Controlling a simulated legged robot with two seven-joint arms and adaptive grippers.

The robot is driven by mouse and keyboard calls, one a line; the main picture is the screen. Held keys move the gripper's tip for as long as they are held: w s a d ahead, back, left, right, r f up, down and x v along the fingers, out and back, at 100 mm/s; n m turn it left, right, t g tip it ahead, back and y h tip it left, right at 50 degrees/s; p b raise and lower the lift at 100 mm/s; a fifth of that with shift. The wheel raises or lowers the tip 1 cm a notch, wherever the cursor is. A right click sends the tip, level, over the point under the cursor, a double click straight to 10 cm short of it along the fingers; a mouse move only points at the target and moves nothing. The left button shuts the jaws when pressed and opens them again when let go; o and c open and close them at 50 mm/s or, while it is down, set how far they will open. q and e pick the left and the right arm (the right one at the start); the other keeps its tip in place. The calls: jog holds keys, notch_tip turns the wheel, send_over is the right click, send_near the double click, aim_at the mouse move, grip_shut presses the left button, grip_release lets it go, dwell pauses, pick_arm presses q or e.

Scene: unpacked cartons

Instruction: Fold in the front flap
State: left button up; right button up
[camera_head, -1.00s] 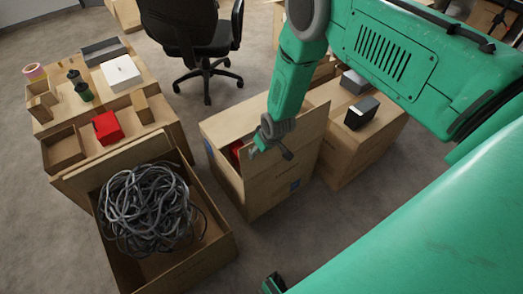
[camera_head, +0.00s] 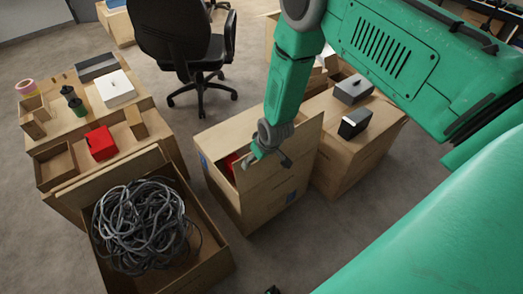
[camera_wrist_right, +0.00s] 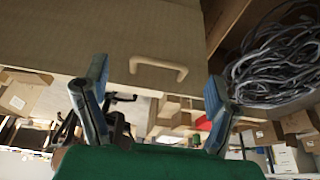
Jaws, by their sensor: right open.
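The middle carton (camera_head: 222,192) stands on the floor with its top partly open and a red item (camera_head: 230,162) showing inside. Its front flap (camera_head: 295,150) stands up along the side nearest me, slanting up to the right. My right gripper (camera_head: 268,157) is at the flap's upper edge, fingers apart. I cannot tell whether it touches the flap. In the right wrist view its two fingers (camera_wrist_right: 157,98) are wide apart with nothing between them. A pale panel (camera_wrist_right: 110,30) with a loop handle (camera_wrist_right: 158,68) lies beyond them. My left gripper is not in view.
An open carton (camera_head: 200,272) of tangled grey cable (camera_head: 138,225) stands at lower left. Cartons with a red box (camera_head: 101,143) and a white box (camera_head: 115,90) stand behind it. A carton (camera_head: 345,165) with dark boxes adjoins at right. An office chair (camera_head: 190,50) stands behind.

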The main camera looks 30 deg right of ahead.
jog(key=v, duration=0.8)
jog(key=shift+w+d, duration=0.1)
